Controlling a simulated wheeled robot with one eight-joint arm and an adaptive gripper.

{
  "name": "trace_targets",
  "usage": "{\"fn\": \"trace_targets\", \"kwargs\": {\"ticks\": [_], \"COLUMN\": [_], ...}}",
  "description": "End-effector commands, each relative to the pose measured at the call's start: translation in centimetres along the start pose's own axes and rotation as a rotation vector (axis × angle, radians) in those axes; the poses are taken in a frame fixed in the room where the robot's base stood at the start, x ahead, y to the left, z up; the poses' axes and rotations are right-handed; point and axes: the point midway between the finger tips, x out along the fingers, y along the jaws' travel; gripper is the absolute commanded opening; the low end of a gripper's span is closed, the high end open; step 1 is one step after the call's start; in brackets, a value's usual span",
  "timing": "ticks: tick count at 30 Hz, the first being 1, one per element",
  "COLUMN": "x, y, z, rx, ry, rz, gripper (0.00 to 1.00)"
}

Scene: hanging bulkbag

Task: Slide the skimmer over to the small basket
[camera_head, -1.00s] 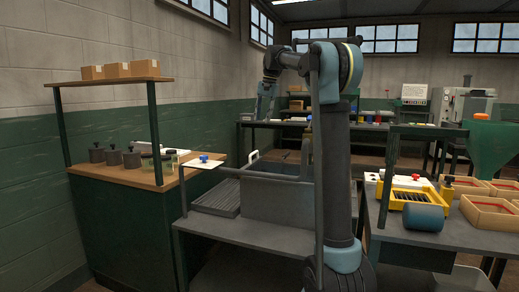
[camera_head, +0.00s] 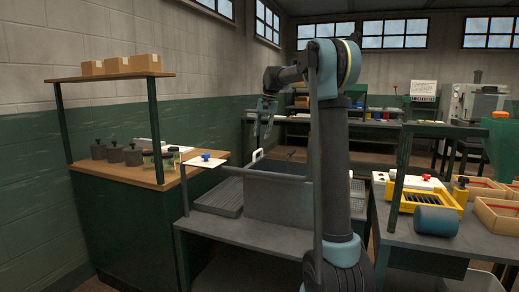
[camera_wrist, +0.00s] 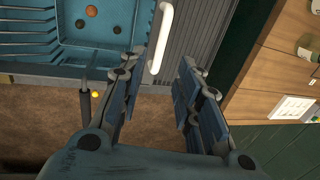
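My gripper (camera_head: 264,108) hangs over the dark basin in the head view. In the wrist view my gripper (camera_wrist: 156,85) has its fingers wide apart with nothing between them. A white bar handle (camera_wrist: 161,40) shows beyond the fingertips, at the basin's edge; it also shows in the head view (camera_head: 257,156). A blue ribbed basin or basket (camera_wrist: 108,52) with a few small balls inside lies at the upper left. A dark rod (camera_wrist: 88,100) crosses its near edge, possibly the skimmer's handle. I cannot clearly identify the skimmer's head or the small basket.
A grey ribbed drainboard (camera_head: 219,196) lies left of the basin. A wooden-topped bench (camera_head: 125,174) with dark weights and a shelf post stands at left. A right table holds a yellow tray (camera_head: 428,203), a blue cylinder (camera_head: 436,221) and open boxes (camera_head: 493,216).

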Motion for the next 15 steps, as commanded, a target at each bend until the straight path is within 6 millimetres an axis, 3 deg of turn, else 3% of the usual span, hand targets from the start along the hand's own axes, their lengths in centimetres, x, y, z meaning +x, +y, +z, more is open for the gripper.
{"fn": "trace_targets", "kwargs": {"ticks": [6,15], "x": [3.9,7.0], "y": [0.0,0.0], "z": [0.0,0.0], "rx": [-0.001,-0.001], "ry": [0.0,0.0], "rz": [0.0,0.0], "gripper": [0.31,0.31]}}
